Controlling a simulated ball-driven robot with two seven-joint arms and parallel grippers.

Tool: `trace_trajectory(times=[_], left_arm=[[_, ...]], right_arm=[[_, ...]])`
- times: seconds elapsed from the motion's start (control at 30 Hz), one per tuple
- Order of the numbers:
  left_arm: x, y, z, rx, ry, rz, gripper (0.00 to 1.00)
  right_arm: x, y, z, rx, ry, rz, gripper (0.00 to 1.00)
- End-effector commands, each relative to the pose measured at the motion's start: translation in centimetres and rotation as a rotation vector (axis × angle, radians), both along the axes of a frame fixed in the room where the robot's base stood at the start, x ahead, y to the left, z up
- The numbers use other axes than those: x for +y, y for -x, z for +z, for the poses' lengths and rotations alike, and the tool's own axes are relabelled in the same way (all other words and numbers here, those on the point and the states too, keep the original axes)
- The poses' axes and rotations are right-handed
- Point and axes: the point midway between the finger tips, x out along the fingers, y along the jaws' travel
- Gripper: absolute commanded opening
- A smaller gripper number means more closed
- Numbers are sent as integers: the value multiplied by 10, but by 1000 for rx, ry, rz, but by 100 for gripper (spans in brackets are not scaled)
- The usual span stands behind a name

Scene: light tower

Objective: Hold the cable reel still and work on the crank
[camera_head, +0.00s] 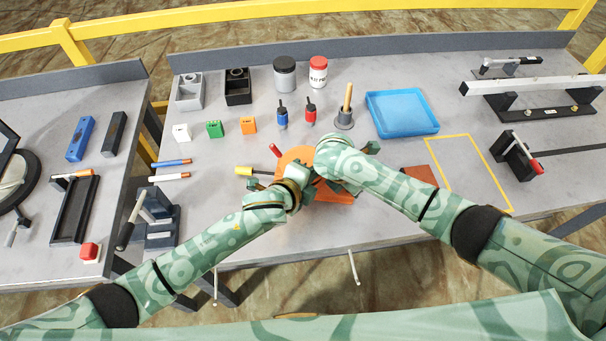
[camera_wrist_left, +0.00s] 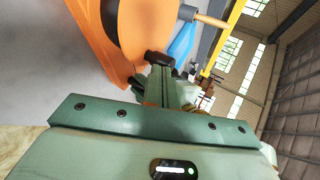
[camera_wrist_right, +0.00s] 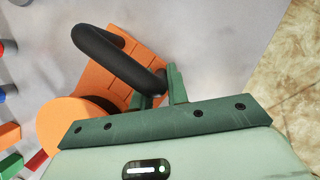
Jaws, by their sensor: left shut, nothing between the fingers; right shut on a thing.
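The orange cable reel (camera_head: 298,154) stands near the front middle of the table, largely hidden under my two hands. My right gripper (camera_wrist_right: 160,88) is shut on a black bar handle (camera_wrist_right: 108,50) above the reel's orange base (camera_wrist_right: 145,45). The crank's arm is hidden in the head view.
A yellow-handled tool (camera_head: 243,170) lies just left of the reel. Behind it are small blocks (camera_head: 214,129), blue and red bottles (camera_head: 310,113) and a blue tray (camera_head: 402,113). A yellow-outlined area (camera_head: 465,172) at right is clear.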

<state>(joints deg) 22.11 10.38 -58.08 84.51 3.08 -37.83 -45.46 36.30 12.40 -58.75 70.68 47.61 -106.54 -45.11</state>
Motion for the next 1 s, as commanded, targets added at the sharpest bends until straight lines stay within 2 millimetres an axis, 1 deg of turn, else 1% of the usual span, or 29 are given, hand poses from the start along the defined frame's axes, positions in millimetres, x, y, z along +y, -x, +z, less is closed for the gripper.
trace_trajectory(times=[0.27,0.37,0.47,0.53,0.6,0.8,0.9,1.0], left_arm=[[0,2,0,1,1,-3,0],[4,8,-1,3,2,-3,0],[13,23,-1,3,1,-3,0],[21,38,-2,4,1,-3,0],[28,50,9,1,3,-4,0],[49,87,34,2,3,-4,0],[56,99,42,2,1,-3,0],[61,105,49,-1,2,-3,0]], right_arm=[[1,0,0,-1,-1,2,0],[1,0,0,-1,-2,2,0],[1,0,0,-1,-2,1,0],[1,0,0,-1,-2,1,0],[1,0,0,-1,-2,1,0],[1,0,0,-1,-2,2,0],[1,0,0,-1,-2,2,0],[1,0,0,-1,-2,2,0]])
